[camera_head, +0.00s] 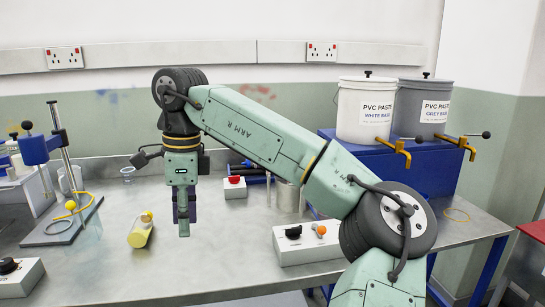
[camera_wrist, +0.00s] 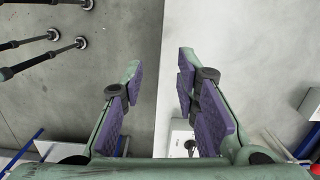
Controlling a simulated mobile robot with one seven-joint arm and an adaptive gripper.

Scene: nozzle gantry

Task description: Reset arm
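My arm reaches from the lower right over the bench in the head view, bent at the elbow. My gripper (camera_head: 183,215) hangs pointing down above the middle of the metal bench. In the wrist view my gripper (camera_wrist: 160,60) has its two purple-padded fingers spread apart, with nothing held between them.
A yellow-filled container (camera_head: 140,232) lies on the metal bench (camera_head: 225,262), left of my gripper. A blue-and-steel stand (camera_head: 62,165) is at the left. A control box (camera_head: 305,243) and a red-button box (camera_head: 235,188) are to the right. White (camera_head: 364,110) and grey (camera_head: 424,108) paste tubs stand behind.

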